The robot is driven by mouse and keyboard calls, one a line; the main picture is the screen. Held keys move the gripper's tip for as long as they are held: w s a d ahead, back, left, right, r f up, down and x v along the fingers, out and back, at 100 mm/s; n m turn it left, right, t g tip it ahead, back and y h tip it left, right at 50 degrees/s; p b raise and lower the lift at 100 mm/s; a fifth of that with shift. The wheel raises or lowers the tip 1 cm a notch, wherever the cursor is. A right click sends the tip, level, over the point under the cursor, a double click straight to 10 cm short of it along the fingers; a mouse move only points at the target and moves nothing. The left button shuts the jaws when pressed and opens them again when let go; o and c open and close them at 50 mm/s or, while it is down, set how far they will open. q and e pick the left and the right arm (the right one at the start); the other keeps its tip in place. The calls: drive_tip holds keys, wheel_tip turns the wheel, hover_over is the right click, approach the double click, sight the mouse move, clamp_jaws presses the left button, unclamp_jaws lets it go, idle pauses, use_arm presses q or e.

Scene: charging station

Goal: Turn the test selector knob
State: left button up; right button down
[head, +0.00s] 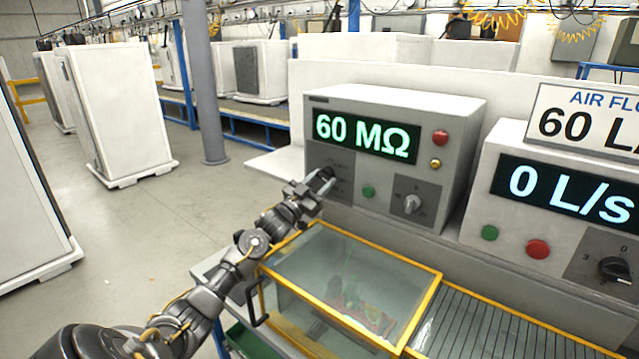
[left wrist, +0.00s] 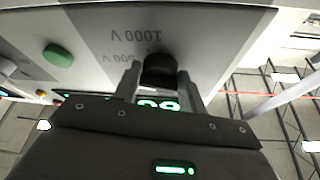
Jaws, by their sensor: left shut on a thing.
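The test selector knob is a black knob (left wrist: 159,68) on a grey panel with printed marks, 1000 V and 500 V, in the left wrist view. My left gripper (left wrist: 158,88) has a finger on each side of it and is shut on it. The unit's display (head: 365,137) reads 60 MΩ. My right gripper is not in view.
The unit also has a silver knob (head: 411,204), a green button (head: 368,192) and a red button (head: 440,137). A yellow-framed glass case (head: 350,270) stands below my left arm. An air flow unit (head: 520,190) with a 0 L/s display stands on the right.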

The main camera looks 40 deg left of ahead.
use_arm(q)
drive_tip(key=m+h+b, duration=0.1)
drive_tip(key=m, duration=0.1)
drive_tip(key=m+h+b, duration=0.1)
drive_tip(key=m+g+h+b, duration=0.1)
drive_tip(key=m, duration=0.1)
drive_tip(key=shift+a+m, duration=0.25)
drive_tip(key=shift+m, duration=0.05)
drive_tip(key=m+g+h+b, duration=0.1)
drive_tip(key=m+b, duration=0.1)
drive_tip(key=m, duration=0.2)
drive_tip(key=shift+a+r, duration=0.1)
drive_tip(key=shift+r+m+g+h+b, duration=0.15)
drive_tip(key=shift+m+g+h+b, duration=0.35)
drive_tip(key=shift+m, duration=0.8)
drive_tip(key=o, duration=1)
